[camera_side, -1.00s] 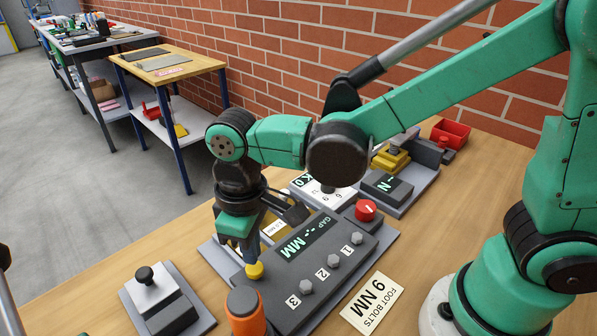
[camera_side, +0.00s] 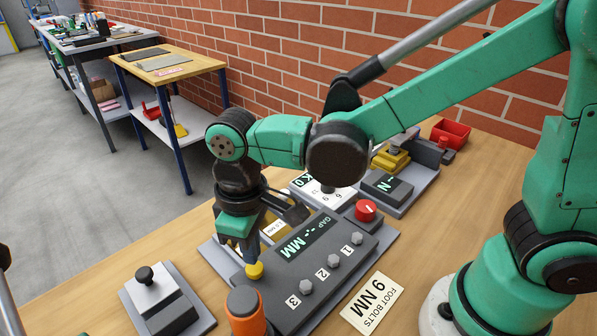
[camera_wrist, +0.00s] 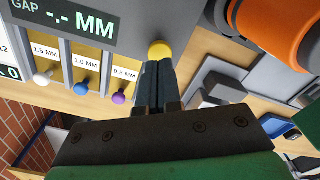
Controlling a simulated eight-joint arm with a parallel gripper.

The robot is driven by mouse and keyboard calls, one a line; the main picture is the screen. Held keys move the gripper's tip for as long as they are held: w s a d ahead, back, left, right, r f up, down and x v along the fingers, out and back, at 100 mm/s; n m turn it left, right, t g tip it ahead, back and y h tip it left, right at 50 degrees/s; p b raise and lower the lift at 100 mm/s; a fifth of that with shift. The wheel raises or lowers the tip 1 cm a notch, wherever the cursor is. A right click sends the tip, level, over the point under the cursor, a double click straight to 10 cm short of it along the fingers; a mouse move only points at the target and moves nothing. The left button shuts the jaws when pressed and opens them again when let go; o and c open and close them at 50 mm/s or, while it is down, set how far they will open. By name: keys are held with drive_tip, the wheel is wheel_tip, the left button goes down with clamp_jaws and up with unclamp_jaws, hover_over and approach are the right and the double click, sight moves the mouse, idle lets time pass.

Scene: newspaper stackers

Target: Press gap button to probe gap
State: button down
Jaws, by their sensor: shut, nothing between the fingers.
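The yellow gap button (camera_side: 254,271) sits at the left end of the grey panel, beside the display (camera_side: 307,238) that reads "GAP -.- MM". My gripper (camera_side: 248,257) points down over the button, fingers shut and empty. In the wrist view, the fingertips (camera_wrist: 160,64) meet the edge of the yellow button (camera_wrist: 160,50). They look to be touching it or just above it; I cannot tell whether it is pressed. The same display shows in the wrist view (camera_wrist: 75,25).
An orange-and-dark cylinder (camera_side: 246,312) stands close in front of the button. In the wrist view, gauges with coloured knobs (camera_wrist: 82,88) sit beside the button. A foot-bolts card (camera_side: 370,303) lies in front.

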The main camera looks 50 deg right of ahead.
sight(254, 267)
idle(0.4)
drive_tip(key=shift+f, duration=1.3)
drive_tip(key=shift+r, duration=3.05)
drive_tip(key=d+r+m+t, duration=0.1)
drive_tip(key=d+m+t, duration=0.2)
drive_tip(key=d, duration=0.4)
drive_tip(key=s+d+r+m+t, duration=0.1)
drive_tip(key=d+m+t, duration=0.2)
drive_tip(key=d, duration=0.5)
drive_tip(key=shift+d+r+t, duration=0.25)
drive_tip(key=shift+d+t, duration=0.05)
drive_tip(key=shift+t, duration=0.3)
